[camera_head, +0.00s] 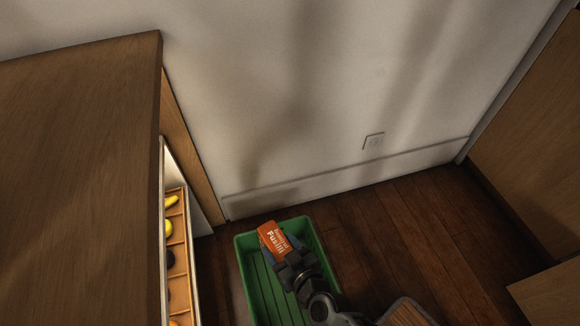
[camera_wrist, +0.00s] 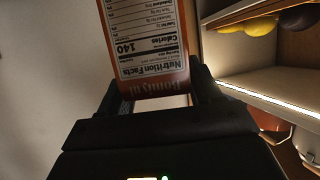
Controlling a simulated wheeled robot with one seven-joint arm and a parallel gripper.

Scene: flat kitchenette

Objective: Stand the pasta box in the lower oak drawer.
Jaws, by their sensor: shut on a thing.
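The pasta box (camera_head: 274,237) is orange-red with "Fusilli" lettering. My gripper (camera_head: 281,245) is shut on it and holds it up over the green crate in the head view. In the wrist view the box (camera_wrist: 147,45) sits between the two fingers (camera_wrist: 157,88), its nutrition label facing the camera. An open drawer (camera_head: 178,234) with wooden dividers stands left of the gripper and holds yellow and dark produce. The wrist view shows its pale side (camera_wrist: 245,48) at the right. I cannot tell from these frames whether it is the lower oak drawer.
The green crate (camera_head: 241,270) stands on the dark wood floor below the box. A brown countertop (camera_head: 75,150) fills the left. Below a bright strip (camera_wrist: 270,100), reddish and white items (camera_wrist: 272,122) show in the wrist view. Clear floor (camera_head: 425,235) lies right of the crate.

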